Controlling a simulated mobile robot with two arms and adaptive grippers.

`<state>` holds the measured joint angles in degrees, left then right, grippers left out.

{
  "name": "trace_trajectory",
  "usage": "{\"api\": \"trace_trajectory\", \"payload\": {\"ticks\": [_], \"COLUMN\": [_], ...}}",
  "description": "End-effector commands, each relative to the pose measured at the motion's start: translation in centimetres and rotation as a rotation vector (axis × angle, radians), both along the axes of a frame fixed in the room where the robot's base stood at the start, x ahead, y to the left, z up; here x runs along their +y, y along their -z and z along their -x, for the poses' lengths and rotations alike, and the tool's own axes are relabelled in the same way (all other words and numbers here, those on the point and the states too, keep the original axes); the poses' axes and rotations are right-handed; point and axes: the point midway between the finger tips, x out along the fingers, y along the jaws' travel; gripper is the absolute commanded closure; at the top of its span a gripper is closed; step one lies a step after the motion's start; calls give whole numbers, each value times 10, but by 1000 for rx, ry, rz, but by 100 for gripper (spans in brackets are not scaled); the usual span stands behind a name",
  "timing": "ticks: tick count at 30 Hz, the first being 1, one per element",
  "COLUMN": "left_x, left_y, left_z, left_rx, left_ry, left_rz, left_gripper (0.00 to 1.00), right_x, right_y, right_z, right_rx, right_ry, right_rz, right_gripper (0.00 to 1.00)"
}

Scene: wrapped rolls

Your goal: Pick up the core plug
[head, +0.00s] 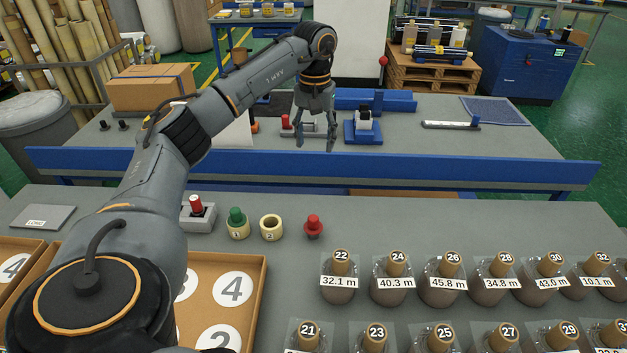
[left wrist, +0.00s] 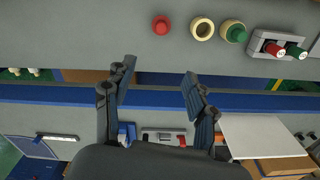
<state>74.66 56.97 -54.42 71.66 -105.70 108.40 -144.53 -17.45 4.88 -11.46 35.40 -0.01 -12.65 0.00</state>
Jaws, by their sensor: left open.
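A red core plug (head: 313,226) stands alone on the near grey table, and in the left wrist view (left wrist: 161,25) it is at the top middle. A green plug (head: 236,216) sits in a pale ring tagged 1, left of an empty ring tagged 2 (head: 270,226). A grey holder (head: 202,220) carries another red plug (head: 196,203); the left wrist view also shows a green plug (left wrist: 296,52) in it. My left gripper (head: 316,142) is open and empty, pointing down above the blue rail, beyond the lone red plug. My right gripper is not in view.
Blue rails (head: 300,163) edge the far bench (head: 480,145), which bears small fixtures and a cardboard box (head: 152,88). Several wrapped rolls (head: 340,290) with numbered plugs stand at the front right. A cardboard tray (head: 258,300) with numbered discs is at left.

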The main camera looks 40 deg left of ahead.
Motion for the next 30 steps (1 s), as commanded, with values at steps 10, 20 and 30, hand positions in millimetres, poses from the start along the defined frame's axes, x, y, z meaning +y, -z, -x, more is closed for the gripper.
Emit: {"api": "trace_trajectory", "payload": {"ticks": [10,20,30], "left_x": [0,0,1], "left_y": [105,140,198], "left_z": [0,0,1], "left_rx": [0,0,5], "left_ry": [0,0,-1], "left_rz": [0,0,0], "left_gripper": [44,44,44], "right_x": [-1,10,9], "right_y": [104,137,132], "right_z": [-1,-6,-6], "right_rx": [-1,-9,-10], "right_ry": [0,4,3], "right_rz": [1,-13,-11], "right_gripper": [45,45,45]}}
